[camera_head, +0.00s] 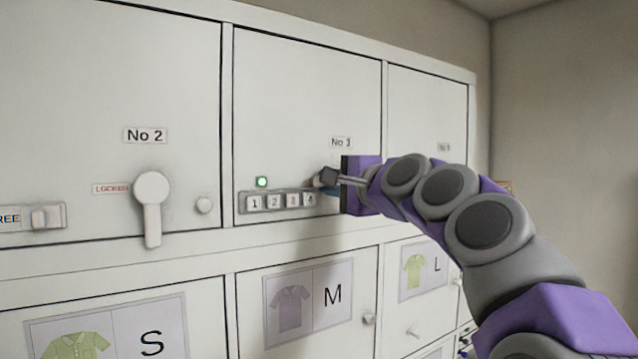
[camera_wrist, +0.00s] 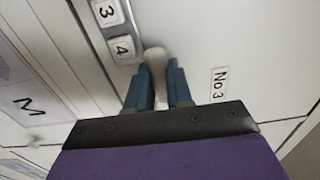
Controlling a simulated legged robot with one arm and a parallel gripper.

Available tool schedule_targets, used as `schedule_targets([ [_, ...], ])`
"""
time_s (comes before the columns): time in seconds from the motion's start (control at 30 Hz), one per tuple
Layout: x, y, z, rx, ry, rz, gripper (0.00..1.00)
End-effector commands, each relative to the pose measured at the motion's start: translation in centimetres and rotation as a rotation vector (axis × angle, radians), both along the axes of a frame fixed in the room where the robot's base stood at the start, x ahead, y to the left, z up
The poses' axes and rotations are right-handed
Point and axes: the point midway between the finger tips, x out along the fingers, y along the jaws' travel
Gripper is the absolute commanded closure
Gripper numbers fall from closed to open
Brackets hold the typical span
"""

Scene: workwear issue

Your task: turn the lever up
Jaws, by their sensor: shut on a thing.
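The lever (camera_wrist: 157,66) is a pale handle with a rounded end, on the No 3 locker door (camera_head: 300,90). In the wrist view it sits between the two blue-grey fingers of my gripper (camera_wrist: 158,88), which is shut on it. The lever appears to lie roughly sideways, its narrower part running back toward my gripper. In the head view my gripper (camera_head: 326,180) reaches in from the right, just beside the keypad (camera_head: 277,201), and mostly hides the lever. The No 3 label (camera_wrist: 219,85) also shows in the wrist view.
A green light (camera_head: 262,182) glows above the keypad. The No 2 door (camera_head: 110,70) has a white lever (camera_head: 152,205) pointing down beside a LOCKED sign. Doors marked S, M (camera_head: 310,300) and L, with small knobs, lie below. A wall stands at right.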

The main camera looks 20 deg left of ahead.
Motion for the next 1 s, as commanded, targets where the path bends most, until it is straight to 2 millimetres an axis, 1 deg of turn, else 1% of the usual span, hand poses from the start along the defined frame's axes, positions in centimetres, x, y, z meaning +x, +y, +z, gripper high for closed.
schedule_targets([
  [0.07, 0.3, -0.2, -0.3, -0.001, 0.006, -0.005, 1.0],
  [0.1, 0.3, -0.1, -0.3, -0.002, 0.006, -0.006, 0.76],
  [0.33, 0.2, 0.7, -0.4, -0.007, 0.004, -0.006, 0.54],
  [0.53, 0.0, 0.9, -0.4, -0.007, 0.004, -0.005, 0.53],
  [0.67, -0.1, 0.7, -0.4, -0.007, 0.004, -0.005, 0.53],
  [0.77, -0.6, -0.1, -0.4, -0.007, 0.003, -0.005, 0.53],
  [0.9, -1.9, -1.8, -0.2, -0.003, 0.0, -0.005, 0.53],
  [1.0, -2.9, -3.1, -0.3, -0.005, 0.003, -0.006, 0.53],
])
